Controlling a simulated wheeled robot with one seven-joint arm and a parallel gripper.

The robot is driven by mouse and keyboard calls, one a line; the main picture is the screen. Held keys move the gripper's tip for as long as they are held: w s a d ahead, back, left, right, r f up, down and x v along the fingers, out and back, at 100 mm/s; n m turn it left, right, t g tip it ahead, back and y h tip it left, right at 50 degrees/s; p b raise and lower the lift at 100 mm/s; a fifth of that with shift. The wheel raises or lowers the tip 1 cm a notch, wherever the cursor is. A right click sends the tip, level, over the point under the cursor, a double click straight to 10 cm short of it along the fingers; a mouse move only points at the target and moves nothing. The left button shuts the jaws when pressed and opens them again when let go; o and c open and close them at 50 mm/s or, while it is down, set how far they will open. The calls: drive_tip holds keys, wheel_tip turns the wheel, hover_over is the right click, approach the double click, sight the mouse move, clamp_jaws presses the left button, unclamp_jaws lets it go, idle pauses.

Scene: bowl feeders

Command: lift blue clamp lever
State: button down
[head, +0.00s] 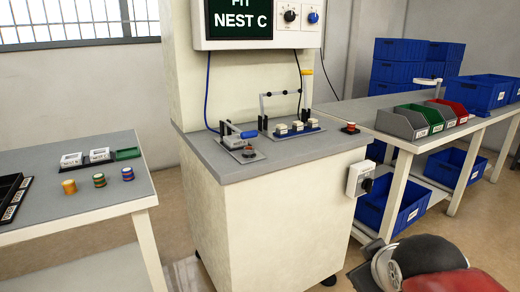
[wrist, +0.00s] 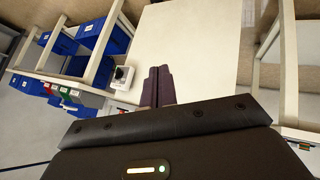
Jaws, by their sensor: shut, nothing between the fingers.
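The blue-handled clamp lever (head: 249,134) sits on a small plate at the left of the grey-topped cabinet. It lies low, close over the plate; its exact tilt is too small to tell. My gripper (wrist: 158,86) shows in the wrist view as two dark fingers shut together, with nothing between them. It is in front of the cabinet's pale side, away from the lever. The lever does not show in the wrist view, and the fingers do not show clearly in the head view.
A blue fixture (head: 291,131) with several pale blocks and a raised bar stands right of the clamp. A red-topped button (head: 350,128) is near the cabinet's right edge. A switch box (head: 360,179) juts from its side. Side tables hold trays (head: 128,154) and bins (head: 402,124).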

drive_tip(key=w+a+r+n+t+y+b, duration=0.1)
drive_tip(key=w+a+r+n+t+b, duration=0.15)
drive_tip(key=w+n, duration=0.7)
drive_tip(key=w+a+r+n+t+y+b, duration=0.15)
drive_tip(key=w+r+n+t, duration=0.25)
drive_tip(key=w+n, duration=0.55)
drive_tip(key=n+y+b, duration=0.1)
drive_tip(key=n+y, duration=0.7)
drive_tip(key=n, duration=0.9)
approach(260, 155)
wheel_tip(260, 155, up, 2)
drive_tip(key=shift+w+r+n+t+y, duration=0.1)
drive_tip(key=shift+w+n+t+y, duration=0.2)
drive_tip(key=shift+n, duration=0.3)
drive_tip(key=shift+s, duration=0.1)
drive_tip(key=p+x, duration=0.2)
drive_tip(key=x, duration=0.8)
drive_tip(key=shift+d+r, duration=0.1)
